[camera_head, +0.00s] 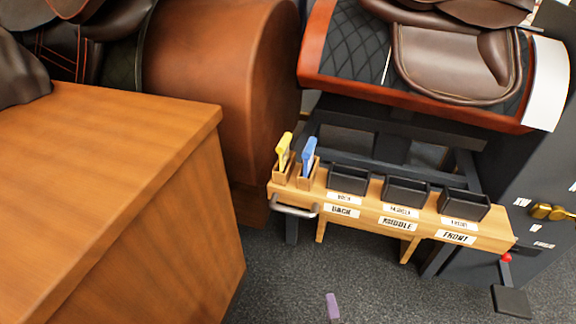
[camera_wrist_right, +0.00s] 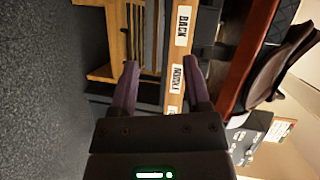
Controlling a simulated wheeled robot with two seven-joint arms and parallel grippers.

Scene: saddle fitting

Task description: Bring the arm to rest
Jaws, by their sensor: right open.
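My right gripper (camera_head: 332,307) shows in the head view only as a purple fingertip at the bottom edge, over the grey floor. In the right wrist view the gripper (camera_wrist_right: 160,88) has its two purple fingers spread apart, with nothing between them. Beyond the fingers is the wooden rack (camera_wrist_right: 174,103) with its labels. In the head view the wooden rack (camera_head: 333,229) stands well above the fingertip in the picture, clear of it. The rest of my right arm is hidden in the head view. My left gripper is in neither view.
The rack carries black bins (camera_head: 405,191) labelled BACK, MIDDLE and FRONT, and yellow (camera_head: 283,152) and blue (camera_head: 309,156) items in holders. A brown saddle (camera_head: 450,62) sits behind. A wooden cabinet (camera_head: 110,190) fills the left. Floor (camera_head: 270,290) in front is open.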

